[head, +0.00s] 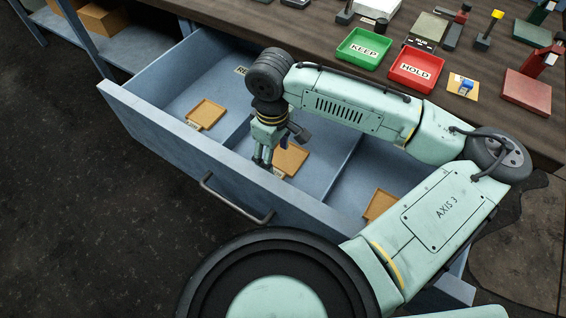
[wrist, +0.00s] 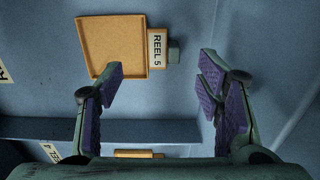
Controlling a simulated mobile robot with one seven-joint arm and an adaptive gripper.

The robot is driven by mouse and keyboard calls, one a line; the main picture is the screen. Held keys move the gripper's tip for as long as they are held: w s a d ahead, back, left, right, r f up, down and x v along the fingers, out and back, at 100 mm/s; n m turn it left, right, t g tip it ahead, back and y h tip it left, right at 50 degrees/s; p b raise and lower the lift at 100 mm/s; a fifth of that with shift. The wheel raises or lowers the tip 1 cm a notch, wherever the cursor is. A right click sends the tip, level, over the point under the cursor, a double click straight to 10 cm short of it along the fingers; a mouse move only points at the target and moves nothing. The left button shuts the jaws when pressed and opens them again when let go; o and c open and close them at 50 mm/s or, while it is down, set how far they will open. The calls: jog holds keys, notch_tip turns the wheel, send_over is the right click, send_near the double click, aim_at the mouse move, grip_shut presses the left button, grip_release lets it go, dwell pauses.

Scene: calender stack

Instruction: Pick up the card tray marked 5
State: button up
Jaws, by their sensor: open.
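The tray marked REEL 5 (wrist: 112,48) is a shallow, square, orange-tan tray at the upper left of the wrist view. Its white label (wrist: 157,51) is on its right edge, with a small grey tab (wrist: 174,50) beside it. My gripper (wrist: 160,82) is open and empty, its purple-padded fingers wide apart. The left fingertip overlaps the tray's lower edge in the picture; I see no grip on it. In the head view my gripper (head: 263,162) points down into the drawer, beside a middle tray (head: 291,160) whose label is too small to read.
The open blue drawer (head: 135,117) has dividers. Other tan trays lie at left (head: 207,113) and right (head: 380,204). A divider (wrist: 190,130) crosses the wrist view, with another tray (wrist: 135,154) beyond. Green KEEP (head: 363,49) and red HOLD (head: 416,70) trays stand on the worktop.

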aim_at(282, 161)
notch_tip(282, 161, down, 3)
jog(key=shift+a+r, duration=0.1)
jog(key=f, duration=0.2)
jog(key=a+f+p, duration=0.1)
jog(key=f, duration=0.1)
jog(key=shift+f, duration=0.1)
jog(key=shift+f+p, duration=0.3)
jog(key=shift+f, duration=0.2)
jog(key=c, duration=1.2)
jog(key=shift+o, duration=0.2)
jog(key=shift+w+r, duration=0.1)
